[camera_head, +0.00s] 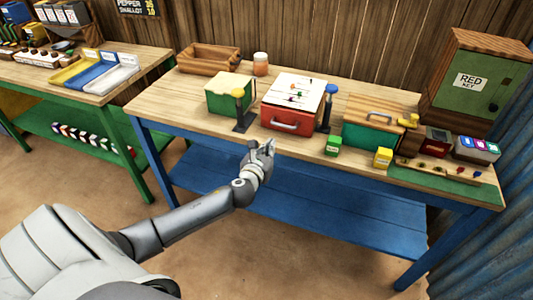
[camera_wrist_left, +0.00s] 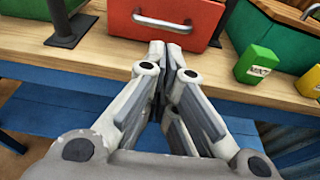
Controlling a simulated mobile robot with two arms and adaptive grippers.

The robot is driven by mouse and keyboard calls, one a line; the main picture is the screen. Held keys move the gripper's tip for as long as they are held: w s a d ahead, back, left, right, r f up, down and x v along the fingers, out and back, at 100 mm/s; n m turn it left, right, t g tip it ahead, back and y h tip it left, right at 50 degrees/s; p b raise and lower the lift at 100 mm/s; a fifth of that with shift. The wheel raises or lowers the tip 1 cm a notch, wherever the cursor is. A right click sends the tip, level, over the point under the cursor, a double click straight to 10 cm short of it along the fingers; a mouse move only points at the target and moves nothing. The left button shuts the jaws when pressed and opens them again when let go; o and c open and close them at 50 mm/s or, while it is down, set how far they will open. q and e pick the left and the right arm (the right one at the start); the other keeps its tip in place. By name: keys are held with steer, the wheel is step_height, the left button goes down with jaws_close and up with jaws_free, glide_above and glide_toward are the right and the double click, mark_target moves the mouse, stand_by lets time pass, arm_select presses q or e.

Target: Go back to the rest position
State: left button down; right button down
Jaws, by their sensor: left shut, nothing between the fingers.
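My left gripper (camera_head: 268,146) is at the front edge of the wooden table (camera_head: 168,118), in front of the red drawer box (camera_head: 288,118). In the left wrist view the fingers (camera_wrist_left: 162,60) are shut with nothing between them. The fingertips show just below the red drawer front (camera_wrist_left: 190,14) and its metal handle; I cannot tell if they touch it. My left arm (camera_head: 190,215) reaches in from the lower left. My right gripper is not in view.
A blue lower shelf (camera_head: 300,205) is bare. A second table (camera_head: 110,95) stands left. Floor in front is clear.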

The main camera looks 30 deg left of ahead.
arm_select(q)
steer(key=v, duration=0.2)
steer(key=shift+s, duration=0.3)
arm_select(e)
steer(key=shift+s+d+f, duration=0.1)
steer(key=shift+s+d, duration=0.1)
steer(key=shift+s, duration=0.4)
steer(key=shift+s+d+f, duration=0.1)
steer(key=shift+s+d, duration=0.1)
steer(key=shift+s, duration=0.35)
